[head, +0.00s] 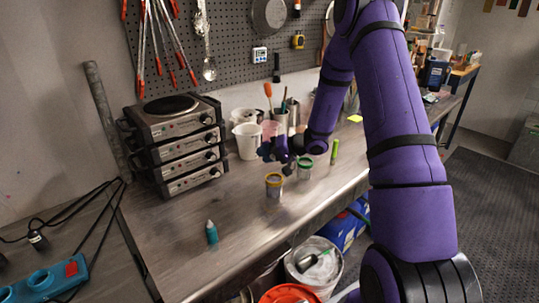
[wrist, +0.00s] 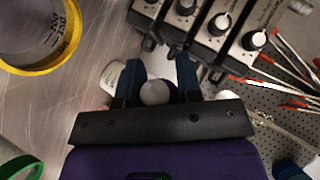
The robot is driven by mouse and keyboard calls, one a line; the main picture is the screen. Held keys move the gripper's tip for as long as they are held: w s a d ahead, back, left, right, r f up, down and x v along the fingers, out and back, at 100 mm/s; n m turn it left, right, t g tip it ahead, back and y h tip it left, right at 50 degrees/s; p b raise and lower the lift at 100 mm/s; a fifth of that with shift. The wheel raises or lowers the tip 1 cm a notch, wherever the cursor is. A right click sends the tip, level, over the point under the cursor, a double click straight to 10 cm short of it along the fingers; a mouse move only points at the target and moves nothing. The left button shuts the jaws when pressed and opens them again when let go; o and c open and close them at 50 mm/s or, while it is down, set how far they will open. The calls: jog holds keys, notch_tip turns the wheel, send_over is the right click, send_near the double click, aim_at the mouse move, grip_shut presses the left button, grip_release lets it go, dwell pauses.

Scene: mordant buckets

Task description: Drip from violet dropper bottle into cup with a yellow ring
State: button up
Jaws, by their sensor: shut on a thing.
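The clear cup with a yellow ring (head: 273,190) stands upright on the steel bench. In the wrist view its yellow ring (wrist: 48,67) shows at the upper left. My gripper (head: 283,150) is above the bench, behind the yellow-ring cup and apart from it. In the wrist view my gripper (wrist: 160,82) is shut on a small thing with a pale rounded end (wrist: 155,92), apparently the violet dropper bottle. The fingers hide most of it, and its tip and tilt cannot be made out.
A green-ring cup (head: 305,168) and a green bottle (head: 334,151) stand right of the yellow-ring cup. A teal dropper bottle (head: 211,233) is at the front left. Stacked hotplates (head: 178,145) and a white beaker (head: 247,140) stand behind. Buckets (head: 314,262) are below the bench edge.

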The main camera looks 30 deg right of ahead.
jog(key=shift+r+m+g, duration=0.25)
jog(key=shift+m+g, duration=0.25)
jog(key=shift+g, duration=0.1)
jog(key=shift+r+m+g, duration=0.9)
jog(key=shift+r+g, duration=0.2)
jog(key=shift+g, duration=0.2)
notch_tip(320, 180, up, 3)
jog(key=m+g, duration=0.2)
jog(key=g, duration=0.2)
jog(key=shift+f+m, duration=0.1)
jog(key=shift+m, duration=0.2)
jog(key=r+m+g+y, duration=0.1)
jog(key=m+g, duration=0.1)
jog(key=g, duration=0.1)
jog(key=shift+r, duration=0.15)
jog(key=r+m+g, duration=0.1)
jog(key=m+g+y, duration=0.1)
jog(key=g, duration=0.1)
jog(key=shift+r+m, duration=0.3)
jog(key=shift+r, duration=0.05)
